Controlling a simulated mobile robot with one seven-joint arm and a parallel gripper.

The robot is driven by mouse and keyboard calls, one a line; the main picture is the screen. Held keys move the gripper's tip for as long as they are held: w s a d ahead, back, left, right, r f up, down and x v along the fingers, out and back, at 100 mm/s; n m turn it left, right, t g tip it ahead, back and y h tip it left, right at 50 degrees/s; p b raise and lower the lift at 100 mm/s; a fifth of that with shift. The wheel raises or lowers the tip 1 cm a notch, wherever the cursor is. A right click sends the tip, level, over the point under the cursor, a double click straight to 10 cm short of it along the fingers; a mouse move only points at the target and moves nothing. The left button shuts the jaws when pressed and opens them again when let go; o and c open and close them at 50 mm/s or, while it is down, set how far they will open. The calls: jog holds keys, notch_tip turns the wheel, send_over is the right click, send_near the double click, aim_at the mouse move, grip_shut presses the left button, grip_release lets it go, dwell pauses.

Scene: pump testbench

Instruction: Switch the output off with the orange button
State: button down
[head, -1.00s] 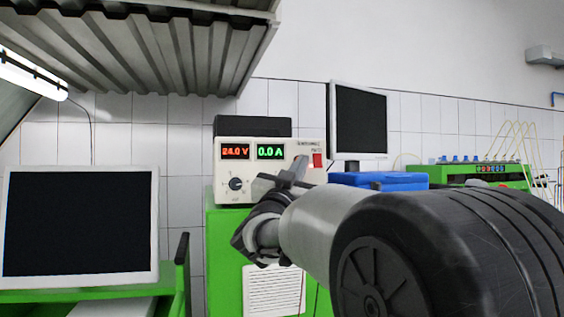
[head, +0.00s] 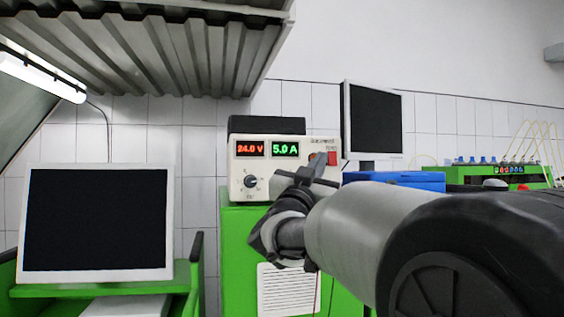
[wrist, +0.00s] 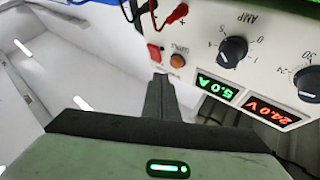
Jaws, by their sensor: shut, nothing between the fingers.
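The power supply (head: 262,165) is a cream box on a green cabinet. Its displays read 24.0 V in red and 5.0 A in green, and both show upside down in the wrist view (wrist: 218,88). The round orange button (wrist: 177,61) is on its front panel, beside a red square switch (wrist: 154,52). My gripper (head: 317,168) is shut and empty in front of the panel's right part. In the wrist view its fingertips (wrist: 160,78) appear just below and left of the orange button. I cannot tell whether they touch the panel. In the head view my gripper covers part of the panel.
An AMP knob (wrist: 232,52) and a second knob (wrist: 308,83) sit near the displays. A blue box (head: 408,180) and a monitor (head: 374,120) stand right of the supply. Another monitor (head: 96,220) is at left.

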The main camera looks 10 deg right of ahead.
jog(key=shift+s+b, duration=1.05)
jog(key=shift+s, duration=1.55)
